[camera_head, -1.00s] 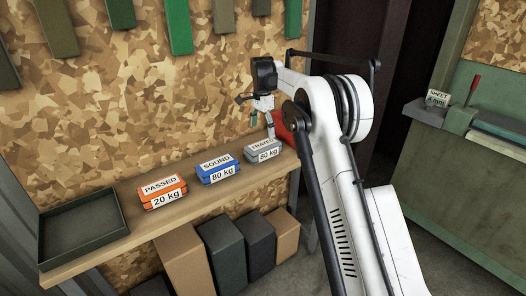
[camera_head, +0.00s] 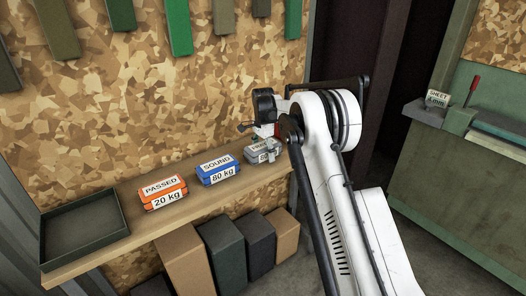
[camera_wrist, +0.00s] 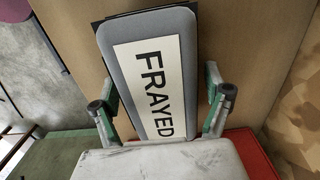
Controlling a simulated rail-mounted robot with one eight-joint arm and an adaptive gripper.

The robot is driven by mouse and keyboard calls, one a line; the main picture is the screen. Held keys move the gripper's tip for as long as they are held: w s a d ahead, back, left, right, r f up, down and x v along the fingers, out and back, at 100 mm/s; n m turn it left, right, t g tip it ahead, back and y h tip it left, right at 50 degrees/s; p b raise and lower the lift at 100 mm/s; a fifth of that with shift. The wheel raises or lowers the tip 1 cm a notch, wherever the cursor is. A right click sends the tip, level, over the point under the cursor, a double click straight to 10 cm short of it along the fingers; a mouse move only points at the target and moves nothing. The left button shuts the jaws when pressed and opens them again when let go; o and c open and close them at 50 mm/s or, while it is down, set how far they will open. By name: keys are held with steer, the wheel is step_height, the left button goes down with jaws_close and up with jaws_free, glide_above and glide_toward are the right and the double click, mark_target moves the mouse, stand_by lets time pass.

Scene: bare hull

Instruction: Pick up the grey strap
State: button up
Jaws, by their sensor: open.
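The grey strap (camera_head: 257,154) is a folded grey bundle with white labels, lying on the wooden shelf at the right of the row. In the wrist view the strap (camera_wrist: 111,42) fills the middle, its label reading FRAYED. My gripper (camera_wrist: 162,100) is open, with one green-and-grey finger on each side of the strap's near end. In the head view my gripper (camera_head: 268,145) is directly over the strap and partly covers it. I cannot tell whether the fingers touch it.
A blue strap marked SOUND (camera_head: 218,168) and an orange strap marked PASSED (camera_head: 163,193) lie to the left on the shelf (camera_head: 140,226). An empty dark tray (camera_head: 84,252) stands at the left end. A red object (camera_wrist: 252,152) lies close beside my gripper.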

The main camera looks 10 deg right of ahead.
steer(key=c, duration=1.7)
steer(key=shift+c, duration=0.2)
